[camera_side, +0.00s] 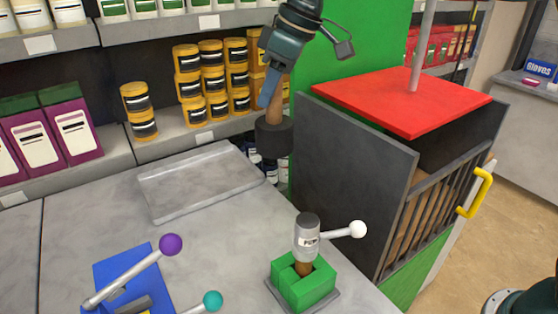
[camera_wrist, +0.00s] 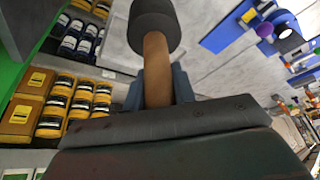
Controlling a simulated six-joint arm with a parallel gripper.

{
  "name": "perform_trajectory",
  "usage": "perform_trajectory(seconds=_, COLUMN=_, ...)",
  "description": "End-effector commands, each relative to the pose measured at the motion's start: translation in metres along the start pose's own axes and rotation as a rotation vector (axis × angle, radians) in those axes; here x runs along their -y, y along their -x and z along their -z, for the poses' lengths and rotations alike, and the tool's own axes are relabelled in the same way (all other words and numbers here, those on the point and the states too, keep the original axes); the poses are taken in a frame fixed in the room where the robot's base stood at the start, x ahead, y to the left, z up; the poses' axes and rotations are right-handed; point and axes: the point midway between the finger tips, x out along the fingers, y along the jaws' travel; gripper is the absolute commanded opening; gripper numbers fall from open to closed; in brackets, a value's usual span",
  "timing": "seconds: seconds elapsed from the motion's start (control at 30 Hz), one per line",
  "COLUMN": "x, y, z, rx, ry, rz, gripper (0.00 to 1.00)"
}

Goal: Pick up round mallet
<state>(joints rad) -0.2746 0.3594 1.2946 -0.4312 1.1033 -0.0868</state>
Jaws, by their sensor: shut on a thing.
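The round mallet has a wooden handle and a dark cylindrical head (camera_side: 274,137). It hangs head down from my gripper (camera_side: 270,92), in the air beyond the tray and left of the dark-walled cabinet. My gripper is shut on the wooden handle. In the wrist view the mallet head (camera_wrist: 154,25) is at the top, and the handle runs down between the two blue-grey fingers (camera_wrist: 158,92). The upper end of the handle is hidden by the gripper.
An empty grey tray (camera_side: 160,209) lies on the bench. A green block (camera_side: 315,289) holds a grey-headed tool (camera_side: 307,238) near a white-knobbed lever (camera_side: 357,229). A blue fixture (camera_side: 120,268) is at the front left. The red-topped cabinet (camera_side: 400,97) stands right; shelves with yellow cans (camera_side: 212,80) stand behind.

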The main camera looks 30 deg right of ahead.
Motion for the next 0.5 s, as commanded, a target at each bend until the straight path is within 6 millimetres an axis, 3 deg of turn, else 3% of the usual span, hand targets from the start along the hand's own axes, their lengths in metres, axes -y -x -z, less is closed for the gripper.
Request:
perform_trajectory(seconds=0.2, x=-0.0002, y=0.0113, z=0.0046, rx=-0.003, ry=0.001, rz=-0.003, gripper=0.00)
perform_trajectory(seconds=0.5, x=-0.0001, y=0.0125, z=0.0049, rx=-0.002, ry=0.002, rz=-0.002, gripper=0.00)
